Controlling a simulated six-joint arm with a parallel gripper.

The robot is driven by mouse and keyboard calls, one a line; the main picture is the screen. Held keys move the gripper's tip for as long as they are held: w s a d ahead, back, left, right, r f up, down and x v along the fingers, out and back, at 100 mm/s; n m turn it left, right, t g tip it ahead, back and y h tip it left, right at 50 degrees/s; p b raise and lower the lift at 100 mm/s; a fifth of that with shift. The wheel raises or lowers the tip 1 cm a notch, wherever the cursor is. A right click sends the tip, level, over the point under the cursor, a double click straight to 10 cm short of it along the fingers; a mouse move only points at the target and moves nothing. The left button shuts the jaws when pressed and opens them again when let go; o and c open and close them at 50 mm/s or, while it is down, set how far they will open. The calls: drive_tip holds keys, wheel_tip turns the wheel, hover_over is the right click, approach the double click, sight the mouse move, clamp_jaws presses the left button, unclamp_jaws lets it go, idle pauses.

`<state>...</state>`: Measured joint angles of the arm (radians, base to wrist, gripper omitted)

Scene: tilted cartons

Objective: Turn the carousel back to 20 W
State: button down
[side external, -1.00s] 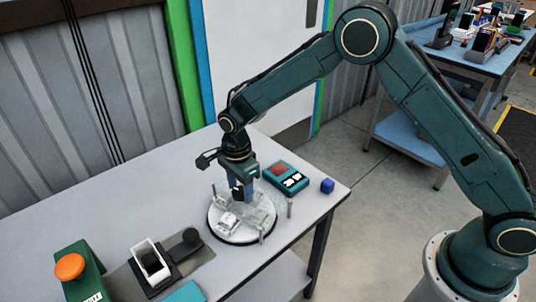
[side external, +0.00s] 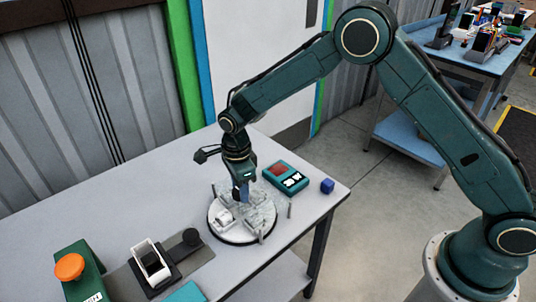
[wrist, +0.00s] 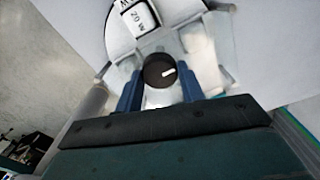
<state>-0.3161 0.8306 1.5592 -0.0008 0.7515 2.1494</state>
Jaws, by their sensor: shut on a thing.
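The round white carousel (side external: 225,232) with clear compartment walls stands on the table in the side view. My gripper (side external: 242,197) points down over its middle. In the wrist view a black knob (wrist: 159,71) with a white pointer mark sits between my gripper's two blue fingers (wrist: 159,88), and they are shut on it. A white "20 W" label (wrist: 138,19) shows beyond the knob, a little to its left in the picture. Another label at the top edge is cut off. My gripper hides the knob in the side view.
A teal device with a red screen (side external: 278,170) lies just behind the carousel, and a blue cube (side external: 327,186) is to its right. Thin posts stand around the carousel. The table's back left is clear.

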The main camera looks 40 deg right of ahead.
drive_tip(key=c, duration=0.9)
unclamp_jaws()
wheel_tip(320, 180, up, 14)
drive_tip(key=shift+f, duration=0.1)
idle(0.3)
